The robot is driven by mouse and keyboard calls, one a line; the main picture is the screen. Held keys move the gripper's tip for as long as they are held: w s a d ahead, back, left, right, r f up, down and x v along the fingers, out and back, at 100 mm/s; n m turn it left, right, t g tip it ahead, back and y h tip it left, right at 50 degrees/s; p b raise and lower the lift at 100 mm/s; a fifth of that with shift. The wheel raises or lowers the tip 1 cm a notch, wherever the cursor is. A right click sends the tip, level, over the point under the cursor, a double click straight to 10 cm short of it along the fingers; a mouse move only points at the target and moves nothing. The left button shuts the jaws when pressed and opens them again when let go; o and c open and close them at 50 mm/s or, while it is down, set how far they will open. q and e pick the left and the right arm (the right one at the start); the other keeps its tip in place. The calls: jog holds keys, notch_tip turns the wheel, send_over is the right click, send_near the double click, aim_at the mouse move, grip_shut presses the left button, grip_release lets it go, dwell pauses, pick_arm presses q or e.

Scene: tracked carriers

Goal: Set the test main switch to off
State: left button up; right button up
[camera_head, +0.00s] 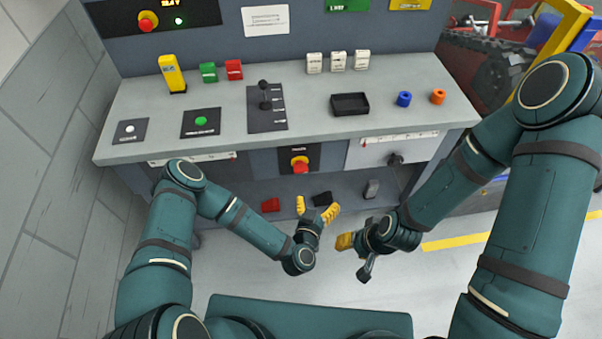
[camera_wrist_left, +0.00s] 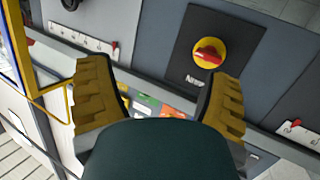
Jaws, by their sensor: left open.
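A rotary switch with a red handle on a yellow disc (camera_head: 300,164) sits on a black plate in the bench's front panel. It also shows in the left wrist view (camera_wrist_left: 208,53), with its red handle lying nearly crosswise, slightly tilted. The label beside it is too blurred to read. A similar red and yellow knob (camera_head: 148,21) is on the upper back panel, beside a lit display. I cannot tell from the labels which is the test main switch. My left gripper (camera_head: 316,209) is open and empty, below and apart from the front switch. My right gripper (camera_head: 352,253) is seen edge-on.
The bench top (camera_head: 310,140) holds a black tray (camera_head: 350,104), a lever unit (camera_head: 266,105), a yellow device (camera_head: 172,74) and several small blocks. A drawer with a dark knob (camera_head: 396,160) is right of the front switch.

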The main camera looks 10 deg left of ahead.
aim_at(301, 170)
pick_arm(q)
jog(key=shift+w+a+f+n+t+y+b, duration=0.15)
jog(key=shift+w+a+n+t+y+b, duration=0.35)
jog(key=shift+w+a+y+b, duration=1.1)
jog(key=shift+w+a+f+n+t+y+b, duration=0.2)
jog(key=shift+w+a+n+y, duration=0.5)
jog(key=shift+w, duration=1.75)
jog(key=shift+w+a+f+n+t+y+b, duration=0.25)
jog(key=shift+w+a+n+y+b, duration=0.55)
jog(key=shift+w+y, duration=0.95)
jog(key=shift+w+r+h, duration=0.1)
jog(key=shift+w+h, duration=0.15)
jog(key=c, duration=1.2)
